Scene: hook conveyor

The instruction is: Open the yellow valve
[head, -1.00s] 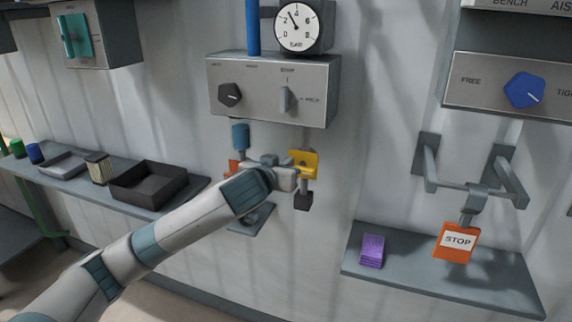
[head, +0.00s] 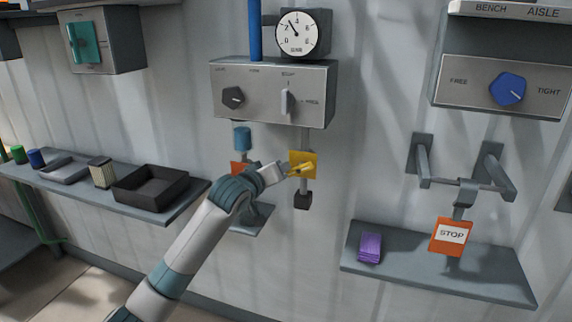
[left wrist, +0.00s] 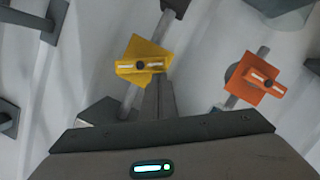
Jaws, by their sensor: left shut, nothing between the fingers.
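The yellow valve (head: 302,158) is a square plate with a bar handle, on a thin vertical pipe below the grey control box. In the left wrist view the yellow valve (left wrist: 150,50) shows its handle (left wrist: 139,66) lying aslant across the pipe. My left gripper (head: 287,171) is shut and empty, at the left and lower side of the yellow valve. In the left wrist view its fingertips (left wrist: 161,80) are close under the handle's right end; I cannot tell whether they touch. My right gripper is not in view.
An orange valve (head: 238,168) stands left of the yellow one, partly behind my arm; its handle lies crosswise to its pipe in the left wrist view. A control box (head: 265,95) is above. A shelf (head: 440,270) with a purple block (head: 370,246) is right, under a STOP tag (head: 451,236).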

